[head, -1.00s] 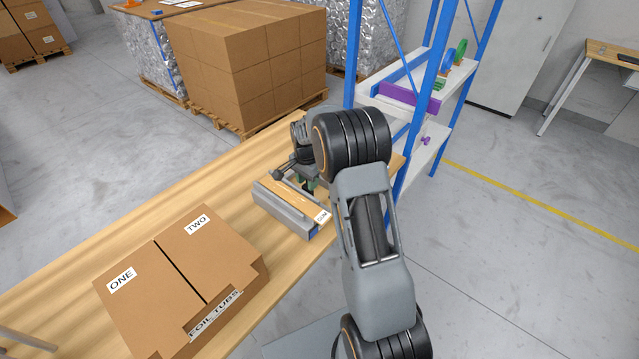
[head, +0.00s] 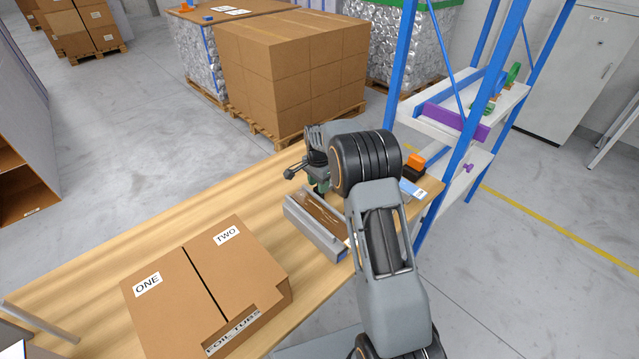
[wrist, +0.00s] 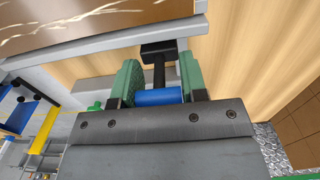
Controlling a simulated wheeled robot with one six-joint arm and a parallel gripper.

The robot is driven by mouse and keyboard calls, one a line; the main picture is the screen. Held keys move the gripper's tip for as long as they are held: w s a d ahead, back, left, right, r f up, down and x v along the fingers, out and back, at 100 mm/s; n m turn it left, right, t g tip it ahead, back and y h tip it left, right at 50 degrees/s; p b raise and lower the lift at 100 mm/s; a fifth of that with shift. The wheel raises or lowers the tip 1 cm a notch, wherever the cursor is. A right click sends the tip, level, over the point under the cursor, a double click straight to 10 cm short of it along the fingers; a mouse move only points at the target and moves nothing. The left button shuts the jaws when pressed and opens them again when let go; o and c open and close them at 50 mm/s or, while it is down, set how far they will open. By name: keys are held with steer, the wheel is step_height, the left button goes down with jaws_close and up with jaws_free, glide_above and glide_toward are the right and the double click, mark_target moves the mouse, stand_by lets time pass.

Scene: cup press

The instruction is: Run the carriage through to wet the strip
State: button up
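The gumming tray (head: 314,232) is a long grey trough near the far end of the wooden bench. The strip (head: 322,213) in it is dark brown with pale glossy streaks; it also shows at the top left of the wrist view (wrist: 85,14). My gripper (head: 322,188) is at the tray's far end, its fingers partly hidden by my arm. In the wrist view its green fingers (wrist: 158,88) are shut on the blue handle (wrist: 158,97) of the carriage. A black stem and block (wrist: 158,50) join this handle by the tray's edge. The rest of the carriage is hidden.
A cardboard box (head: 205,285) labelled ONE, TWO and FOIL TUBS stands nearer on the bench. An orange and black item (head: 414,163) and a labelled blue item (head: 411,188) lie right of my arm. A blue-framed shelf rack (head: 460,125) stands beyond. The bench's left part is mostly clear.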

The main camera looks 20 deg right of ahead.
steer(key=shift+o, duration=1.4)
steer(key=shift+w+a+r, duration=0.1)
steer(key=shift+w+a, duration=0.1)
steer(key=shift+w, duration=0.1)
steer(key=shift+o, duration=0.8)
steer(key=shift+s+d, duration=0.1)
steer(key=shift+d, duration=0.05)
step_height(320, 180, up, 14)
steer(key=shift+b, duration=0.4)
